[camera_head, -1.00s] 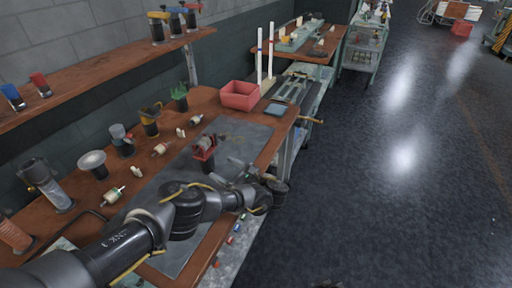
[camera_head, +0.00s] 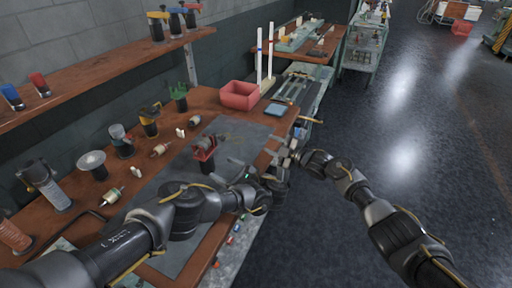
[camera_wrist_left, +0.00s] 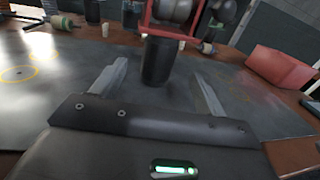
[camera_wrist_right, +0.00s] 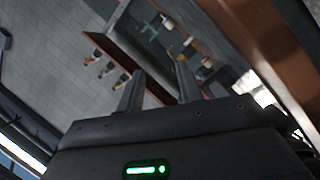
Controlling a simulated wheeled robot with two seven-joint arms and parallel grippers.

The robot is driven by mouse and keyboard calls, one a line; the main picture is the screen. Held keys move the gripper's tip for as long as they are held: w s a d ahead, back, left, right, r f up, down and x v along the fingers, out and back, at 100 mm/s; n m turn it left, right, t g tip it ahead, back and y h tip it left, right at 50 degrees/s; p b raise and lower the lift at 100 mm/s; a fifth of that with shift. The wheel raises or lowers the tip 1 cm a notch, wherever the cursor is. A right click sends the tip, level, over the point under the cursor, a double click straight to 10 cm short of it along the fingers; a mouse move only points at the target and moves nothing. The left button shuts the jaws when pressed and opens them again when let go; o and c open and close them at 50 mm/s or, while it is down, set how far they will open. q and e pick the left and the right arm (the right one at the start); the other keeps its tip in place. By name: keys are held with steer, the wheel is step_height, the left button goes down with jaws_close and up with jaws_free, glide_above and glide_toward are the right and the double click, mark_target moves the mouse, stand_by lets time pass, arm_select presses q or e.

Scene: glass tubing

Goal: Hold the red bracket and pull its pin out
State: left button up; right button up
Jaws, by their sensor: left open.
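The red bracket (camera_head: 205,143) stands upright on a black post on the dark mat, holding a grey rounded part. In the left wrist view the lower part of the red bracket (camera_wrist_left: 149,27) and its black post (camera_wrist_left: 157,62) show just beyond the fingers. I cannot make out the pin clearly. My left gripper (camera_head: 238,170) is open and empty, to the right of the bracket, its fingers pointing towards the post. My right gripper (camera_head: 283,151) is open and empty, further right near the table edge; in the right wrist view its fingers (camera_wrist_right: 160,74) face the wall and shelf.
A red bin (camera_head: 240,96) and a blue-grey pad (camera_head: 275,109) stand behind the bracket. Several fittings and tools line the left side of the wooden table. The dark mat (camera_head: 175,185) is mostly clear. Small coloured pieces lie along the front edge.

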mark_target(203, 158)
arm_select(q)
steer(key=shift+x, duration=5.45)
arm_select(e)
steer(key=s+a+r+n+g+y, duration=0.4)
steer(key=s+a+n, duration=0.1)
steer(key=n, duration=0.4)
steer(key=shift+s+a+r+g, duration=0.25)
steer(key=shift+s+a+g, duration=0.1)
steer(key=shift+s, duration=0.55)
arm_select(q)
steer(key=shift+f, duration=0.1)
steer(key=shift+c, duration=0.3)
